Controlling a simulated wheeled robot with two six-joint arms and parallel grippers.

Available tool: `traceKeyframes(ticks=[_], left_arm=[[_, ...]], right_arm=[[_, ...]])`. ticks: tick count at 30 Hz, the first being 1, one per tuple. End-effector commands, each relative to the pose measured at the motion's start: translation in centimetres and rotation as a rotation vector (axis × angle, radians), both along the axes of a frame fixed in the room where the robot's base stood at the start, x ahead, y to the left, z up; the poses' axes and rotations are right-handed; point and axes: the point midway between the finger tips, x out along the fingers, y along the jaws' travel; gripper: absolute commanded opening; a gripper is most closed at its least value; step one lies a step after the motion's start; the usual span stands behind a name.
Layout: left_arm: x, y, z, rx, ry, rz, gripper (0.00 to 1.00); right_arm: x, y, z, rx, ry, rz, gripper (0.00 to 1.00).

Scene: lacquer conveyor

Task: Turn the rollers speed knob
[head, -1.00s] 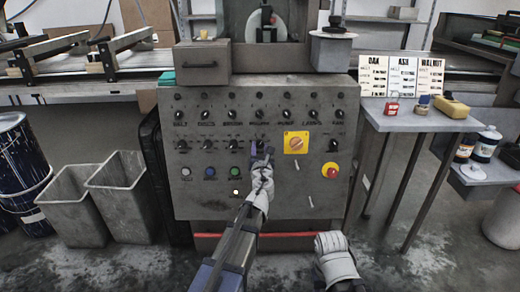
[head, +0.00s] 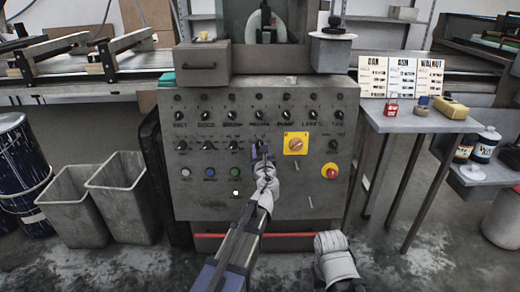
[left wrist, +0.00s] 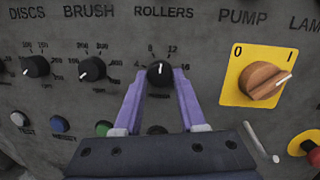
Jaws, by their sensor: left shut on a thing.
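The rollers speed knob (left wrist: 160,74) is a small black knob under the word ROLLERS in the left wrist view, on a worn grey control panel (head: 215,185). Its white pointer stands nearly straight up, between the 8 and 12 marks. My left gripper (left wrist: 161,82) has its two purple fingers shut on the knob, one on each side. In the head view my left gripper (head: 260,148) reaches the panel's middle and hides this knob. The white end of my right arm (head: 335,257) is low in the head view; its fingers do not show.
A yellow plate with an orange pump switch (head: 296,143) is just right of the knob. The brush knob (left wrist: 92,69) is to its left. A red stop button (head: 331,171) and coloured push buttons (head: 209,172) sit lower. A side table (head: 415,120) stands at right.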

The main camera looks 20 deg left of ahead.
Motion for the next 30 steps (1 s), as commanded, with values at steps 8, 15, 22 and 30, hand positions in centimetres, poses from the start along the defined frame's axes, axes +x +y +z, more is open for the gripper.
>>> traceKeyframes(ticks=[8,15,22,30], left_arm=[[0.1,-0.1,0.3,-0.247,-0.071,0.048,0.0],[0.1,-0.2,0.4,-0.464,-0.134,0.089,0.0],[0.1,-0.2,0.5,-0.67,-0.193,0.129,0.0],[0.2,-0.1,0.6,-0.912,-0.264,0.176,0.0]], right_arm=[[0.0,0.0,0.8,0.0,0.0,0.002,0.5],[0.0,0.0,1.6,0.0,0.0,0.004,0.5],[0.0,0.0,2.5,-0.001,0.0,0.004,0.5],[0.0,0.0,3.6,-0.002,0.0,0.002,0.5]])
